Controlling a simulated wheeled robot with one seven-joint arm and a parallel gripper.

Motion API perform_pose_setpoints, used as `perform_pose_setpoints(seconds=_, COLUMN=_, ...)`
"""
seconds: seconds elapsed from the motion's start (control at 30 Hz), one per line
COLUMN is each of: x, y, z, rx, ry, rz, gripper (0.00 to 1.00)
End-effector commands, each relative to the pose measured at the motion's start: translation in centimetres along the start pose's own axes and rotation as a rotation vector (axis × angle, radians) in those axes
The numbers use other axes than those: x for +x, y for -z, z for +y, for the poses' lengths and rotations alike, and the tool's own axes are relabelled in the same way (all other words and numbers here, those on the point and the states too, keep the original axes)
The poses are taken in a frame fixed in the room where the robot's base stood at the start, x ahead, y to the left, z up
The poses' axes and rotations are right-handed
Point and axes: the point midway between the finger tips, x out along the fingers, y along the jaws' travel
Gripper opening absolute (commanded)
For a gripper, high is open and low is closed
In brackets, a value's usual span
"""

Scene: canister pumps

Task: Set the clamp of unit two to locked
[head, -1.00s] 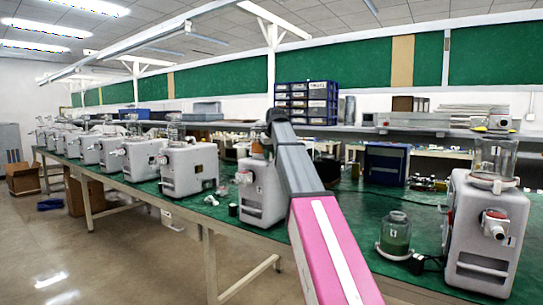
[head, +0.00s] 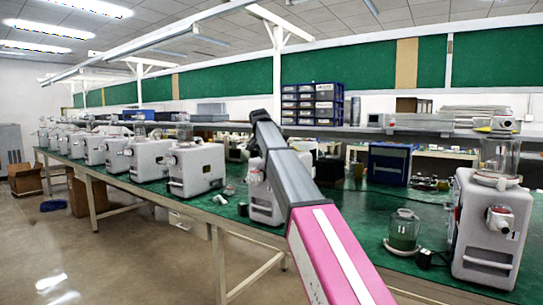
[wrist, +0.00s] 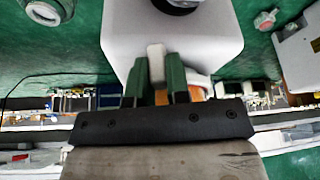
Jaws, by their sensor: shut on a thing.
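In the wrist view, a white pump unit (wrist: 180,30) fills the upper middle. My gripper (wrist: 154,82) has its two green fingers closed around a short pale lever (wrist: 156,62) at the unit's near side, which looks like its clamp handle. Part of an orange piece (wrist: 197,92) shows behind the fingers. In the head view, my arm crosses in front of a pump unit (head: 261,205) and hides much of it; the gripper itself is hidden there. No number is readable on the unit, and I cannot tell the clamp's setting.
Several similar pump units (head: 195,170) stand in a row on the green bench to the left. Another unit (head: 490,230) with a glass canister on top stands at the right, beside a glass jar (head: 403,232). A blue box (head: 388,165) stands farther back.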

Motion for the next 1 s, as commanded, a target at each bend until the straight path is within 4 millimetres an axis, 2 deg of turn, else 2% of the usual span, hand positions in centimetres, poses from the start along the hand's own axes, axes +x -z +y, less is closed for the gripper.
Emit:
perform_pose_setpoints(seconds=0.1, x=0.0, y=0.1, z=-1.0, rx=0.08, ry=-0.034, rz=-0.001, gripper=0.0)
perform_pose_setpoints(seconds=0.4, x=0.1, y=0.3, z=-2.2, rx=0.223, ry=-0.093, rz=-0.002, gripper=0.0)
perform_pose_setpoints(seconds=1.0, x=0.2, y=0.4, z=-2.7, rx=0.275, ry=-0.113, rz=-0.001, gripper=0.0)
